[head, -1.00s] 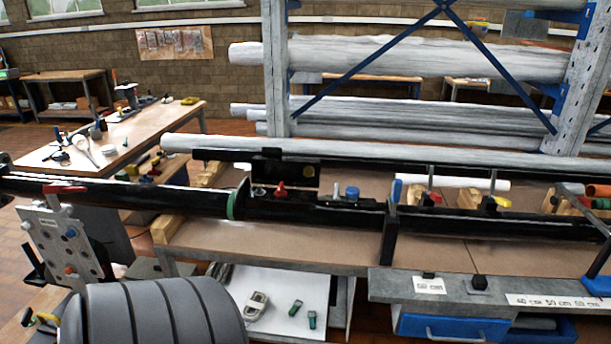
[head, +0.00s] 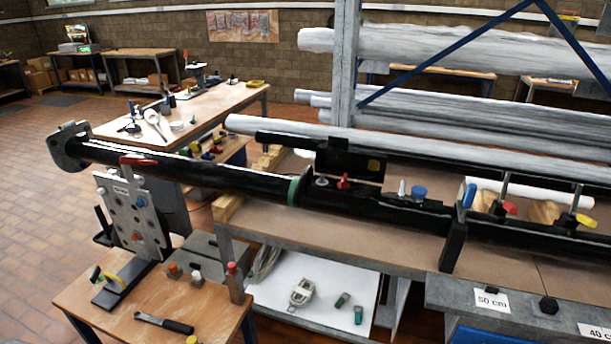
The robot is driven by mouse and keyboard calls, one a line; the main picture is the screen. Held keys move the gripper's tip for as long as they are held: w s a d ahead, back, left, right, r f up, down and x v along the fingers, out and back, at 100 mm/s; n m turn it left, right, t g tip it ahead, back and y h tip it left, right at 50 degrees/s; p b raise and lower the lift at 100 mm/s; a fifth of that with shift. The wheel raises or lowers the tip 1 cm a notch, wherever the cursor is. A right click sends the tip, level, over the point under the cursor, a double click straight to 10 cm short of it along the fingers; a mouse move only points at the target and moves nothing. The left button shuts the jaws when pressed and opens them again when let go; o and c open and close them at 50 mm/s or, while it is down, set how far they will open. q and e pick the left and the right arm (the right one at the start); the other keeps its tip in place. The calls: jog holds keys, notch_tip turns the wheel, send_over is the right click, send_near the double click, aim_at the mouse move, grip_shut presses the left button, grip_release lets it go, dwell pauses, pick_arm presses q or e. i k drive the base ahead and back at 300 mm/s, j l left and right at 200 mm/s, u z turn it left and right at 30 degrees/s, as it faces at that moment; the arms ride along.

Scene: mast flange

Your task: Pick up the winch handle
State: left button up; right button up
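A grey metal tool with a black grip (head: 164,322) lies flat on the small wooden table at the lower left. It may be the winch handle, but I cannot tell for sure. A pale long-handled object (head: 156,124) lies on the far workbench, too small to identify. Neither of my grippers is in the head view.
The small wooden table (head: 125,328) also holds a red-topped post (head: 234,283) and small knobs. Behind it stands a grey upright plate (head: 133,215). A long black mast (head: 230,182) lies across the bench. Brick floor is open at the left.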

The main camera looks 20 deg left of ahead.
aim_at(173, 326)
jog(key=i+j+u, duration=0.15)
jog(key=i+u, duration=0.5)
jog(key=i, duration=0.25)
jog(key=z, duration=2.45)
jog(key=u, duration=2.45)
